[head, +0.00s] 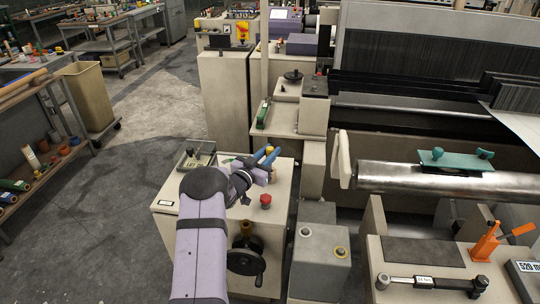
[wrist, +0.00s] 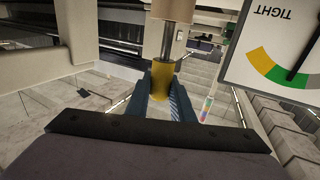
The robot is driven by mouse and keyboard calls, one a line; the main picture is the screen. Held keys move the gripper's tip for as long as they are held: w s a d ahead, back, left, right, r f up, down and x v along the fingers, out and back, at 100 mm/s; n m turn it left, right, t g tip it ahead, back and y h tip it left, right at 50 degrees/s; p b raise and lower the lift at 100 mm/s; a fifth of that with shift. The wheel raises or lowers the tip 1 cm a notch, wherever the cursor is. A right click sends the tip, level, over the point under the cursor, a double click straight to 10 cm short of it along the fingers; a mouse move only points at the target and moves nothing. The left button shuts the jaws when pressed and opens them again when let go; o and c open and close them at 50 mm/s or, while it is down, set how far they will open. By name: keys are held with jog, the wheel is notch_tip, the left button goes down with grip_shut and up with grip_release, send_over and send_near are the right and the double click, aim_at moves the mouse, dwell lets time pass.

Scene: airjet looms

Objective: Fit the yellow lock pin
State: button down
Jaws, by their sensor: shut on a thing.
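The yellow lock pin (wrist: 161,76) sits between the blue fingers of my gripper (wrist: 162,98) in the wrist view, and the fingers are shut on it. A bare metal shank (wrist: 167,40) runs from its yellow part toward a tan piece (wrist: 173,9) at the top edge. I cannot tell whether that piece touches a seat. In the head view my gripper (head: 271,158) is above the far right part of the pale cabinet top (head: 222,211). There the pin is a small yellow spot, mostly hidden by the fingers.
A gauge with a TIGHT mark (wrist: 282,50) stands close on the right in the wrist view. A red knob (head: 265,201) and a black handwheel (head: 246,257) are on the cabinet. The loom's steel roller (head: 400,178) lies to the right. Open floor lies left.

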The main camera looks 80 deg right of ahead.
notch_tip(320, 180, up, 10)
jog(key=shift+f+b, duration=0.1)
jog(key=shift+b, duration=0.85)
jog(key=c, duration=2.5)
grip_release()
grip_shut()
jog(key=shift+w+a, duration=0.1)
jog(key=shift+w+a, duration=0.2)
jog(key=shift+a, duration=0.05)
jog(key=w+a+f+m+g+y+p, duration=0.1)
jog(key=w+a+m+g+y, duration=0.1)
jog(key=a, duration=0.8)
jog(key=w+a+f+m+g+y+p, duration=0.1)
jog(key=w+a+m+g+y+p, duration=0.1)
jog(key=a, duration=0.9)
jog(key=m+g+y, duration=0.1)
jog(key=m+g, duration=0.1)
jog(key=g, duration=0.1)
jog(key=shift+a+f+g+y, duration=0.3)
jog(key=shift+f+y, duration=0.05)
jog(key=shift+y, duration=0.05)
